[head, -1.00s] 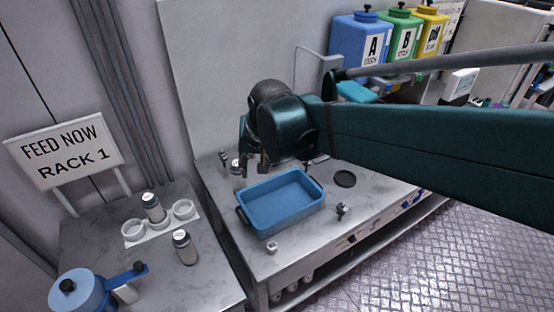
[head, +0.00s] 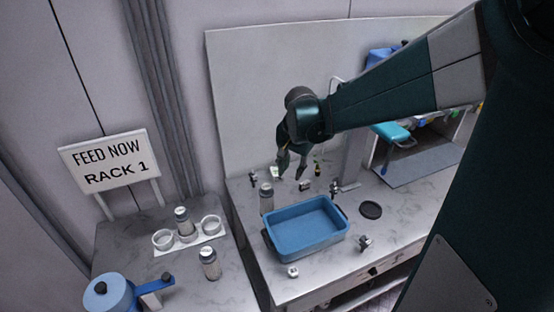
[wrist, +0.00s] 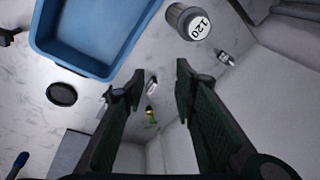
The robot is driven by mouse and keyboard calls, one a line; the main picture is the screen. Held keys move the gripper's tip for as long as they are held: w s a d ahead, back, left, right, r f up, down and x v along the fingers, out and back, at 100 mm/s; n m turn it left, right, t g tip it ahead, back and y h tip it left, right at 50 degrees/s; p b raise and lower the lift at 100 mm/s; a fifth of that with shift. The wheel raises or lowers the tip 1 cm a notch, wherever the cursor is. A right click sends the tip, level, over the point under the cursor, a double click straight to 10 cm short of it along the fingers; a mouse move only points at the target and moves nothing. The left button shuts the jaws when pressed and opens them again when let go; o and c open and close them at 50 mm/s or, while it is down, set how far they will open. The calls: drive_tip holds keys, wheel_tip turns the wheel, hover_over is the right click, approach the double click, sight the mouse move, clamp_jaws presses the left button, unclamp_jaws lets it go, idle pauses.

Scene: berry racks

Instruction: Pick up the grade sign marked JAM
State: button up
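No lettering reading JAM can be made out in either view. My gripper (head: 292,176) is open and empty above the back of the metal bench, pointing down; its two fingers also show spread in the wrist view (wrist: 160,78). A small pale and dark piece (wrist: 151,84) shows between the fingertips, below them, too small to read. A small yellow and green item (wrist: 151,114) lies close to it. In the head view, a small dark piece with a pale face (head: 305,185) and a slim green and yellow item (head: 317,168) stand just right of the gripper.
A blue tray (head: 345,232) stands in front of the gripper. A lidded jar (head: 266,200), marked 120 in the wrist view (wrist: 180,15), stands left of it. A black disc (head: 371,210) lies right. The FEED NOW RACK 1 sign (head: 110,160) stands on the left counter.

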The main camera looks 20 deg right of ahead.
drive_tip(key=w+d+f+m+g+p, duration=0.1)
drive_tip(key=w+d+f+m+p, duration=0.2)
drive_tip(key=w+d+f, duration=0.15)
drive_tip(key=m+g+p, duration=0.1)
drive_tip(key=m+p, duration=0.1)
drive_tip(key=m, duration=0.1)
hover_over(304, 183)
drive_tip(key=shift+y, duration=0.3)
drive_tip(key=f, duration=0.5)
drive_tip(key=shift+s+a+f, duration=0.2)
drive_tip(key=shift+a+f, duration=0.1)
drive_tip(key=shift+f, duration=0.05)
drive_tip(key=shift+w+d+f+g, duration=0.1)
drive_tip(key=shift+d+f+g, duration=0.2)
drive_tip(key=shift+f, duration=0.15)
drive_tip(key=shift+f, duration=1.3)
drive_tip(key=shift+f, duration=0.1)
drive_tip(key=shift+w+f, duration=0.15)
drive_tip(key=shift+f, duration=2.4)
